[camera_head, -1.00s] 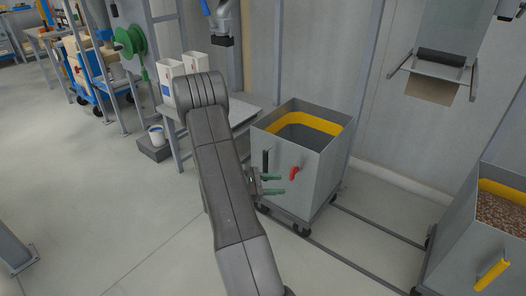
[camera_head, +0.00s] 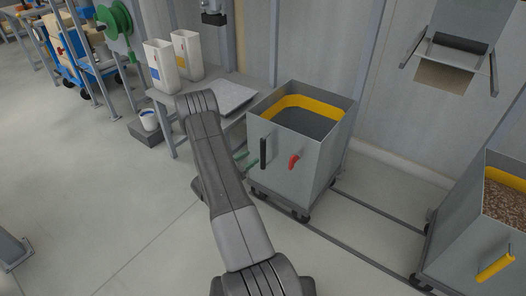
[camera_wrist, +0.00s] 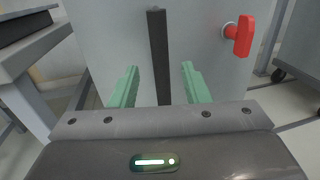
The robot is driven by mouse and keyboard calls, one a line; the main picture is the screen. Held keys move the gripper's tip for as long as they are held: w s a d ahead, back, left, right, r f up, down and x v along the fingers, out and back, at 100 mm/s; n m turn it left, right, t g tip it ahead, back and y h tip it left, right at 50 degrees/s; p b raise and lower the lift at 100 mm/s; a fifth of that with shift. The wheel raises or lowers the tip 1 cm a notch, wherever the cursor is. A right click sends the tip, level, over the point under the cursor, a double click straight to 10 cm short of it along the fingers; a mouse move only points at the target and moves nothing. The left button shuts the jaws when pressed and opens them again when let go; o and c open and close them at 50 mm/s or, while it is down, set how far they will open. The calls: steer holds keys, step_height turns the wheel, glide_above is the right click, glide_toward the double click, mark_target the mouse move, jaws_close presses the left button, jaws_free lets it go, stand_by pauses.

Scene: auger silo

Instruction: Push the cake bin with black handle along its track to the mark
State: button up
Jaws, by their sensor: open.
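The cake bin (camera_head: 310,170) is a grey, open-topped box with a yellow inner band, on a wheeled base. Its black handle (camera_head: 263,153) is an upright bar on the front face, left of a red lever (camera_head: 294,162). My gripper (camera_head: 242,160) is partly hidden behind my arm, at the bin's front left. In the wrist view, my gripper's green fingers (camera_wrist: 159,84) are apart, with the black handle (camera_wrist: 159,50) appearing between them. I cannot tell whether they touch it. The track (camera_head: 345,250) runs right along the floor; I cannot make out a mark.
A second bin (camera_head: 455,245) with a yellow handle and brown granules stands at the right. A chute (camera_head: 450,62) hangs on the wall above the track. A grey table (camera_head: 222,97) with white containers (camera_head: 160,66) stands left of the bin.

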mark_target(261, 151)
steer(key=b+x, duration=0.1)
steer(key=x, duration=0.7)
steer(key=shift+c, duration=0.2)
jaws_close()
